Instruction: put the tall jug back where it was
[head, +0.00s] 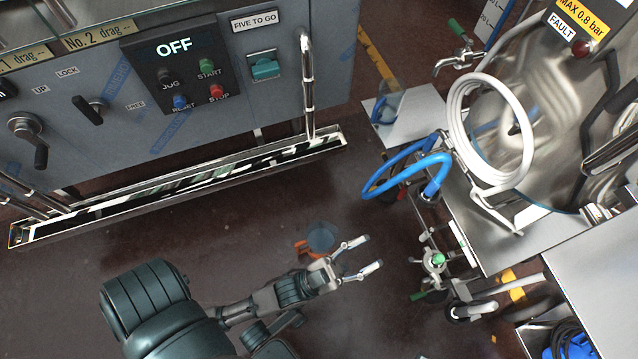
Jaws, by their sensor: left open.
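My left gripper (366,254) is in the lower middle of the head view, its two fingers spread and nothing between them. A clear jug (388,106) is on a small steel shelf (420,118), above and to the right of the gripper in the picture. A second, bluish see-through vessel with an orange part (320,236) shows just above and left of my fingers, apparently lower down near the floor; my gripper partly hides it. I cannot tell from this angle which one is the tall jug. My right gripper is not in view.
A grey machine with a control panel (186,68) reading OFF fills the upper left, with a long drip trough (180,190) below. A steel tank, blue hose (405,172), coiled white hose (492,128) and valve (436,260) crowd the right. Dark floor between is mostly clear.

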